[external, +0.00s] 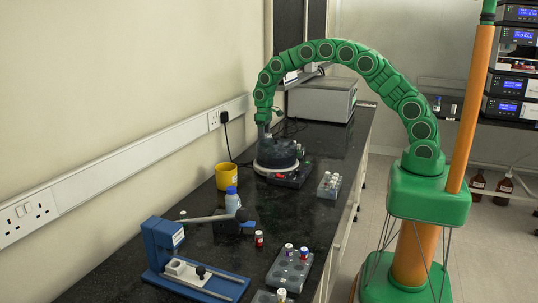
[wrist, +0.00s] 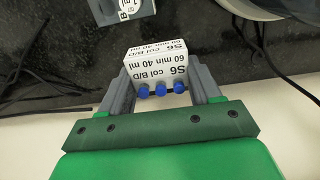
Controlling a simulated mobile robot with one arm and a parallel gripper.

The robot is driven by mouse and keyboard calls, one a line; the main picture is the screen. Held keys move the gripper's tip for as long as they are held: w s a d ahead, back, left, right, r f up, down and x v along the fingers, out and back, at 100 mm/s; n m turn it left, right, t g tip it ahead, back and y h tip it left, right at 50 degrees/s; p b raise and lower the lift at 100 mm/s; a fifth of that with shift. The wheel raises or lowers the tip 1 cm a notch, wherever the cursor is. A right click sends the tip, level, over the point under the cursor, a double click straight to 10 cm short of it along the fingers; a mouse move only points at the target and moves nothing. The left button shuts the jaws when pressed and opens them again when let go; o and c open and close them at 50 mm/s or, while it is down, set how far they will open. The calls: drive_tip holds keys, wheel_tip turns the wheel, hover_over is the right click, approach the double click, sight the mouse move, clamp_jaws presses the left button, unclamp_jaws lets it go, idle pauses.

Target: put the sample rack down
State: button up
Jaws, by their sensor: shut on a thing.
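The sample rack (wrist: 157,63), a white block labelled "S6 col B/D 60 min 40 ml" with three blue caps along its near side, is between the fingers of my gripper (wrist: 160,74) in the wrist view. The fingers are shut on its two sides. In the external view my gripper (external: 265,132) hangs above the far part of the black bench (external: 206,258), near the wall and over a dark round device (external: 276,153). The held rack is too small and covered to make out there. Its height above the bench is hard to tell.
Grey vial racks (external: 289,266) stand along the bench's front edge, another (external: 328,186) farther back. A yellow cup (external: 226,176), a blue-capped bottle (external: 232,201) and a blue lever press (external: 185,262) stand nearer. A grey labelled block (wrist: 122,10) and dark cables (wrist: 35,75) show in the wrist view.

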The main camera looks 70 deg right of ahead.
drive_tip(key=shift+w+d+f, duration=0.1)
drive_tip(key=shift+w+f, duration=0.55)
drive_tip(key=shift+f, duration=0.2)
drive_tip(key=shift+w+d+f, duration=0.1)
drive_tip(key=shift+w+f, duration=0.55)
drive_tip(key=shift+f, duration=0.15)
drive_tip(key=shift+w+f, duration=0.1)
drive_tip(key=shift+f, duration=1.5)
drive_tip(key=shift+f, duration=0.1)
drive_tip(key=o, duration=1.1)
drive_tip(key=shift+c, duration=0.2)
